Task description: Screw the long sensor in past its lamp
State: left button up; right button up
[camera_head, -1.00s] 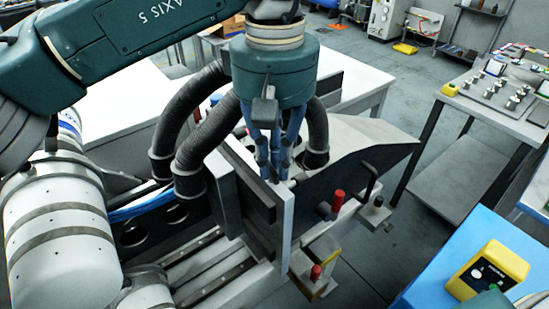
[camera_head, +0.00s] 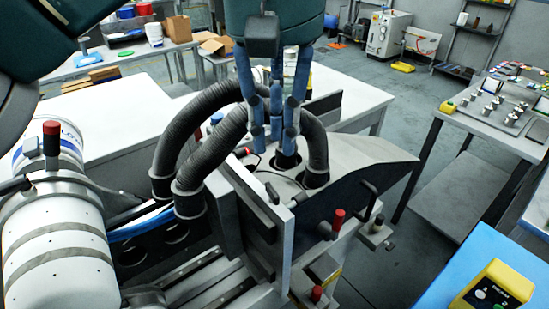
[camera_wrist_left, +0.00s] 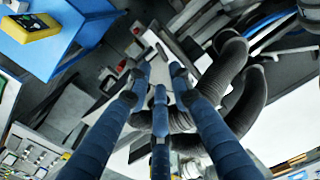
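My left gripper (camera_head: 274,145) has slim blue fingers pointing down over the grey machine block (camera_head: 350,160). In the left wrist view its fingertips (camera_wrist_left: 160,78) stand apart and I see nothing held between them. In the head view the tips are above the round top of the block, behind an upright grey plate (camera_head: 289,225). My right gripper is not in view.
Thick black corrugated hoses (camera_head: 200,130) arch close to the left of the fingers. Red-capped posts (camera_head: 339,217) stand on the block's right side. A yellow box (camera_head: 497,287) with buttons sits on a blue surface at lower right. A table of metal parts (camera_head: 470,118) stands at right.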

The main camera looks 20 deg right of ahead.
aim_at(299, 200)
jog(key=k, duration=1.5)
